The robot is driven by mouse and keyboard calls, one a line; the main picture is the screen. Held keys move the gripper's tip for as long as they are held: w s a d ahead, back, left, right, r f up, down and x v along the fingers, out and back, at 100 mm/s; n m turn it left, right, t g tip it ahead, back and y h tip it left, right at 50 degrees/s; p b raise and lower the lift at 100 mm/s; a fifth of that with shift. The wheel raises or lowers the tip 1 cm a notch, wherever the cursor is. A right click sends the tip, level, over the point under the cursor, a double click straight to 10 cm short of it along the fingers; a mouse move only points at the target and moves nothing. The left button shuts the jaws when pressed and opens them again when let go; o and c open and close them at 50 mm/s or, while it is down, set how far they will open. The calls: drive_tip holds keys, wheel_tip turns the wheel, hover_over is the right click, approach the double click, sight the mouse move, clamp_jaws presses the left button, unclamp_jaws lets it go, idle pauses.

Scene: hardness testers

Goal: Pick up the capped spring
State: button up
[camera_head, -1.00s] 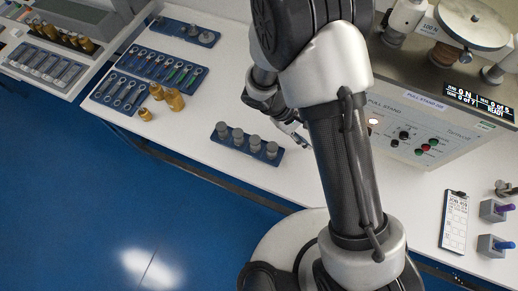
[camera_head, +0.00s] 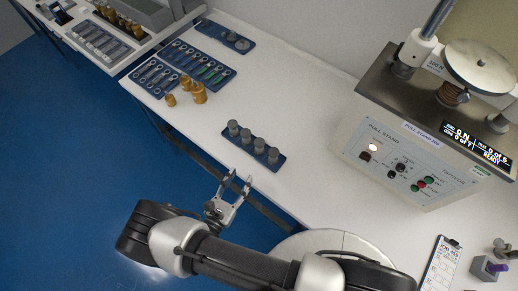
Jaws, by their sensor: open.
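No part is labelled as the capped spring, and the parts are too small to tell it for certain. A copper-coloured, ribbed cylinder (camera_head: 452,94) stands under the round plate of the test machine at the upper right; it could be a spring with caps. Several grey cylinders (camera_head: 257,145) stand in a row on a small blue tray (camera_head: 273,165) near the table's front edge. My gripper (camera_head: 237,178) is open and empty, just in front of that tray, towards the viewer. My gripper is apart from the copper-coloured cylinder.
Brass cylinders (camera_head: 199,94) stand beside blue trays of ring-ended parts (camera_head: 196,64) at the upper left. The test machine (camera_head: 405,160) stands right, with a clipboard (camera_head: 443,265) and a purple-topped block (camera_head: 489,268) in front. White tabletop (camera_head: 315,150) between is clear.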

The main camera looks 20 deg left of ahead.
approach(257, 147)
drive_tip(key=w, duration=0.1)
drive_tip(key=w+f, duration=0.1)
drive_tip(key=w, duration=0.1)
drive_tip(key=w+d, duration=0.1)
drive_tip(key=w, duration=0.1)
drive_tip(key=shift+d+f, duration=0.15)
drive_tip(key=shift+f, duration=0.2)
drive_tip(key=shift+r+b+x, duration=0.2)
drive_tip(key=shift+r+x, duration=0.05)
drive_tip(key=shift+x, duration=1.05)
drive_tip(key=shift+r+b+x, duration=0.15)
drive_tip(key=shift+r+x, duration=0.1)
drive_tip(key=shift+x, duration=1.05)
drive_tip(key=shift+c, duration=0.2)
drive_tip(key=c, duration=1)
